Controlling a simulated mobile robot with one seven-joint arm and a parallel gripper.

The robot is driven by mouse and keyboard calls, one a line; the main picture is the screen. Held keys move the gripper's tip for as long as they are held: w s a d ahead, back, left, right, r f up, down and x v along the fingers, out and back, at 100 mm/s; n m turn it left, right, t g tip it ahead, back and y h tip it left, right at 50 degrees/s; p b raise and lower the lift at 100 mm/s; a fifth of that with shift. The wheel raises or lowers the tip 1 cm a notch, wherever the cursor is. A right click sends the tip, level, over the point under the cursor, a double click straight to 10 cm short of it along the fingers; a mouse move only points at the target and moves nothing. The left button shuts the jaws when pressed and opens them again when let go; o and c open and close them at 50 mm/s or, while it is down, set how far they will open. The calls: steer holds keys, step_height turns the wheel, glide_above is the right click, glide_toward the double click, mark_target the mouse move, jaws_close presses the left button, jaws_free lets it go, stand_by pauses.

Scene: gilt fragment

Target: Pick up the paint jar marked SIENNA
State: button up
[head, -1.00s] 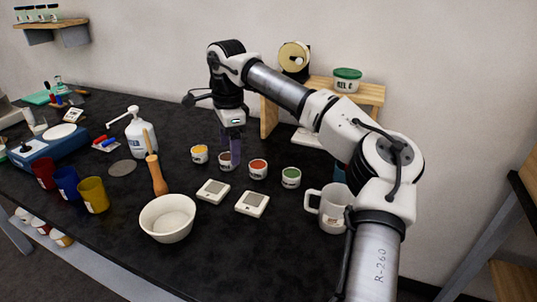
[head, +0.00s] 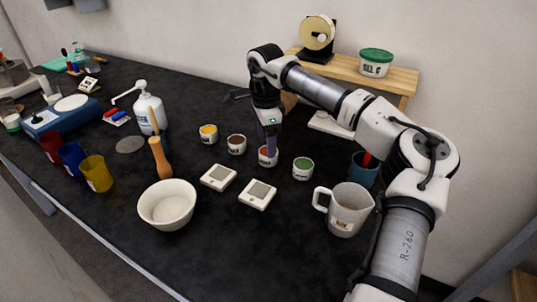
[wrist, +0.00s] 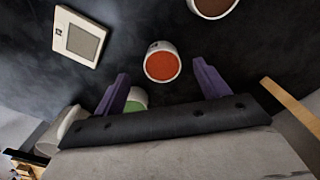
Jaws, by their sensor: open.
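Several small white paint jars stand in a row: yellow (head: 208,134), brown (head: 236,144), orange-red (head: 268,157) and green (head: 302,168). Their labels are too small to read, so I cannot tell which says SIENNA. My gripper (head: 269,143) points down at the orange-red jar, hiding part of it. In the wrist view, the open purple fingers (wrist: 161,72) show the orange-red jar (wrist: 161,64) at the gap between their tips, with nothing held. The green jar (wrist: 137,100) is partly hidden by the left finger and palm; the brown jar (wrist: 213,6) is at the top edge.
Two small flat devices (head: 218,177) (head: 258,194) and a white bowl (head: 167,211) lie in front of the jars. A beaker mug (head: 346,208) and a teal cup (head: 362,170) stand right. A wooden shelf (head: 400,76) is behind. The front middle of the black table is clear.

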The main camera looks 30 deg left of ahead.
steer(key=shift+w+d+f+p, duration=0.15)
steer(key=shift+f+p, duration=0.35)
steer(key=shift+f, duration=0.9)
steer(key=shift+w+f+p, duration=0.15)
steer(key=shift+f+p, duration=0.35)
steer(key=shift+f, duration=0.85)
steer(key=shift+c, duration=0.4)
steer(key=c, duration=1.1)
steer(key=shift+o, duration=0.2)
steer(key=shift+r, duration=0.1)
